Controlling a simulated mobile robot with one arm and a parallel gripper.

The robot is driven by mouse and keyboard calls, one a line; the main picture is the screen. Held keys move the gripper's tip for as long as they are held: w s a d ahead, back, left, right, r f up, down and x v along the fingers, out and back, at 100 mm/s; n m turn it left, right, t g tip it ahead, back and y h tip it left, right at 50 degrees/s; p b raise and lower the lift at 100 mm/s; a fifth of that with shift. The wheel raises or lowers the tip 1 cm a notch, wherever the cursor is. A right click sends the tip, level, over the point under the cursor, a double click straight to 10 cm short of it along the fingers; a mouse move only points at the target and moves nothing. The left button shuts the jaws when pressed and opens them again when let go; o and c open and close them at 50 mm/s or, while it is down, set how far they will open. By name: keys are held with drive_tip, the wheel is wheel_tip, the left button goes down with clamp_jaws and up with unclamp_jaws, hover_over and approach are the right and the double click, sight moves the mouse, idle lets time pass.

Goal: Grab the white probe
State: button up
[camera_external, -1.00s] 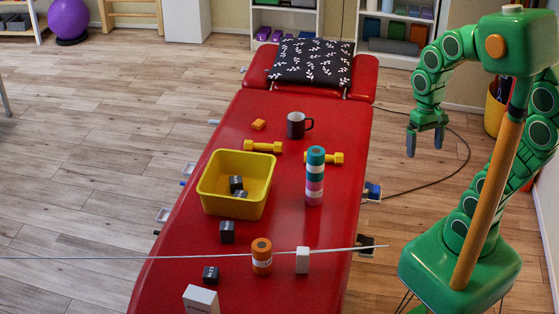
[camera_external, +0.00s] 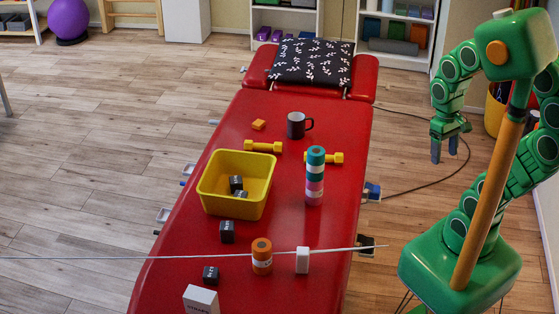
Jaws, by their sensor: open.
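A small white block-like thing (camera_external: 302,261), possibly the white probe, stands on the red treatment table (camera_external: 285,285) near its front right edge. A thin pale line crosses the picture in front of or beside it; I cannot tell if they are joined. A larger white box (camera_external: 201,299) with dark print stands at the front of the table. My gripper (camera_external: 444,152) is open and empty, pointing down over the floor to the right of the table, apart from everything on it.
On the table are a yellow bin (camera_external: 231,207) with dark cubes inside, an orange roll (camera_external: 262,257), a stack of coloured rolls (camera_external: 315,176), a dark mug (camera_external: 297,125), yellow dumbbells (camera_external: 264,147) and loose dark cubes (camera_external: 227,232). A patterned pillow (camera_external: 311,62) lies at the far end.

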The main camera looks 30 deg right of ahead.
drive_tip(key=w+a+f+n+g+h, duration=0.1)
drive_tip(key=w+a+f+n+h, duration=0.1)
drive_tip(key=w+a+n+h, duration=0.3)
drive_tip(key=w+a+f+n+h, duration=0.1)
drive_tip(key=w+a+f+n, duration=0.1)
drive_tip(key=w, duration=0.5)
drive_tip(key=n+t+h, duration=0.4)
drive_tip(key=n+t, duration=0.7)
drive_tip(key=n, duration=0.7)
hover_over(303, 256)
drive_tip(key=w+d, duration=0.2)
drive_tip(key=d, duration=0.1)
wheel_tip(303, 256, down, 17)
drive_tip(key=shift+w+a, duration=0.1)
drive_tip(key=s+a+f+n+t, duration=0.1)
drive_tip(key=s+a+f, duration=0.1)
drive_tip(key=s+a+f+n+t+y, duration=0.1)
drive_tip(key=s+a, duration=0.1)
drive_tip(key=s+a+f+n+y, duration=0.1)
drive_tip(key=s+a+f, duration=0.1)
drive_tip(key=shift+a+f+n+t, duration=0.25)
drive_tip(key=shift+f+n+t, duration=0.05)
drive_tip(key=shift+n+t, duration=0.1)
drive_tip(key=shift+s+d+x, duration=0.1)
drive_tip(key=shift+d+x, duration=0.05)
drive_tip(key=shift+x, duration=1.8)
drive_tip(key=shift+s+d+x, duration=0.1)
drive_tip(key=shift+d+x, duration=0.05)
drive_tip(key=shift+x, duration=1.8)
